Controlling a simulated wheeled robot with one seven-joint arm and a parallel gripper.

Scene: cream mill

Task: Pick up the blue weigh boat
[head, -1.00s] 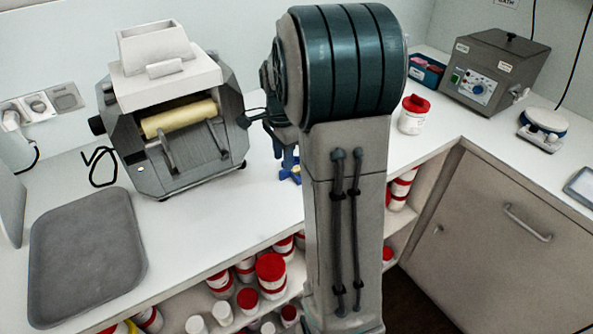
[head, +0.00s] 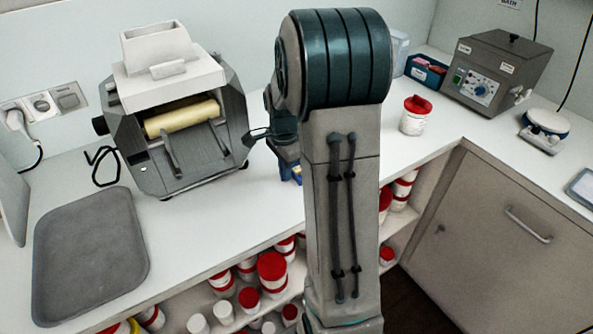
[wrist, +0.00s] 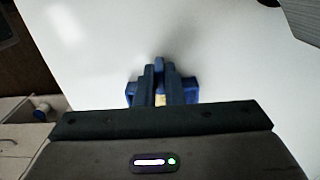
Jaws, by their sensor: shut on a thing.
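The blue weigh boat (wrist: 191,88) is in the wrist view, with its blue sides showing to the left and right of my fingers. A small pale yellow patch shows between the fingers. My gripper (wrist: 160,78) is shut on the boat, over the white worktop. Whether the boat still touches the worktop is unclear. In the head view my arm hides most of the gripper, and only a small blue and yellow bit of the boat (head: 297,174) shows beside the arm.
A roller mill (head: 178,120) stands on the worktop left of my arm, with a grey tray (head: 90,255) at the front left. A red-lidded jar (head: 415,116), a grey bath unit (head: 495,72) and a small round device (head: 547,125) stand to the right. Red-lidded jars (head: 272,272) fill the shelf below.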

